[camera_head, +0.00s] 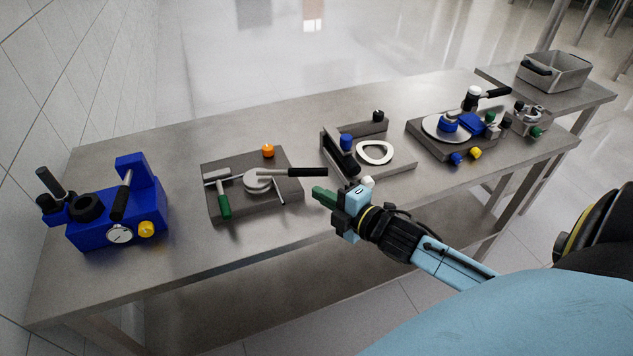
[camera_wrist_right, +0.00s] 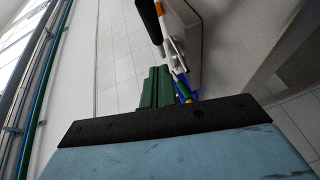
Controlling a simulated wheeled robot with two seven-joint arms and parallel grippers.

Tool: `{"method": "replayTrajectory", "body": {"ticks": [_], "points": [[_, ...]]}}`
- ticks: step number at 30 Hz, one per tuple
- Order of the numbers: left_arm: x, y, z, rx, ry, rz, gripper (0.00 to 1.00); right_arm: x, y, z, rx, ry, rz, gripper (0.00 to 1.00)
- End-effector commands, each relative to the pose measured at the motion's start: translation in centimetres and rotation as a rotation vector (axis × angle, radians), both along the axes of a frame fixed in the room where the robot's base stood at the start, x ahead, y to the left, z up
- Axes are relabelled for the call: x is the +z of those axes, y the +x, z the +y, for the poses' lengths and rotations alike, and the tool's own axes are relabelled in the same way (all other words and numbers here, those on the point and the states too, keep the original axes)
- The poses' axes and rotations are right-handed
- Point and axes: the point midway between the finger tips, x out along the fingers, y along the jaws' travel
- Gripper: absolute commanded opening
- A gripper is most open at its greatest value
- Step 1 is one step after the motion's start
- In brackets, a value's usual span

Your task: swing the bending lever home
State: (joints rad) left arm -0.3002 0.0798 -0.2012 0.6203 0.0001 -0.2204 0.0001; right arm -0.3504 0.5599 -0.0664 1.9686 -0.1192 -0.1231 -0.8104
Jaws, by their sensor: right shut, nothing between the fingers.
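The grey bending plate (camera_head: 225,171) lies on the bench left of centre. A round steel hub (camera_head: 257,179) sits on it, and a lever with a black handle (camera_head: 300,172) points right from the hub, past the plate's edge. A second lever with a green handle (camera_head: 224,207) points toward the front edge. My right gripper (camera_head: 320,194) is shut and empty, in front of the black handle's end and seemingly apart from it. In the right wrist view its green fingers (camera_wrist_right: 157,82) are together, with a black handle (camera_wrist_right: 149,18) beyond them. My left gripper is out of view.
A blue machine (camera_head: 92,222) with a gauge stands at the left. An orange knob (camera_head: 268,151) stands on the bending plate. A fixture with a white ring (camera_head: 375,152) is behind my right gripper, and a disc station (camera_head: 425,144) is farther right. Bare bench lies between them.

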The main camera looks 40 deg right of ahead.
Motion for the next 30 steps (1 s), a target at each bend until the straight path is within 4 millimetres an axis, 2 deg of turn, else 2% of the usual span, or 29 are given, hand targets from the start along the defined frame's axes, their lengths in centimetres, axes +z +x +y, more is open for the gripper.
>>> {"method": "replayTrajectory", "body": {"ticks": [4, 6, 12, 26, 30], "points": [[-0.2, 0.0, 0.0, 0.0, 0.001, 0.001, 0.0, -0.3, 2.5, 0.3, -0.001, -0.002, -0.002, 0.0], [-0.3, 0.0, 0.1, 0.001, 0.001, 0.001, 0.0, -0.6, 3.4, -0.6, 0.0, -0.004, -0.001, 0.0], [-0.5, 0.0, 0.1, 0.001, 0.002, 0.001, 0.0, -1.0, 4.9, -1.6, -0.001, -0.001, 0.0, 0.0], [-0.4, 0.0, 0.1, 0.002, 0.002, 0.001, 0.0, -1.1, 5.1, -2.0, 0.001, -0.001, 0.001, 0.0], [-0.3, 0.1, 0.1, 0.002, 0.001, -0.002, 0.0, -1.2, 4.7, -3.7, 0.018, -0.007, 0.001, 0.0]]}}
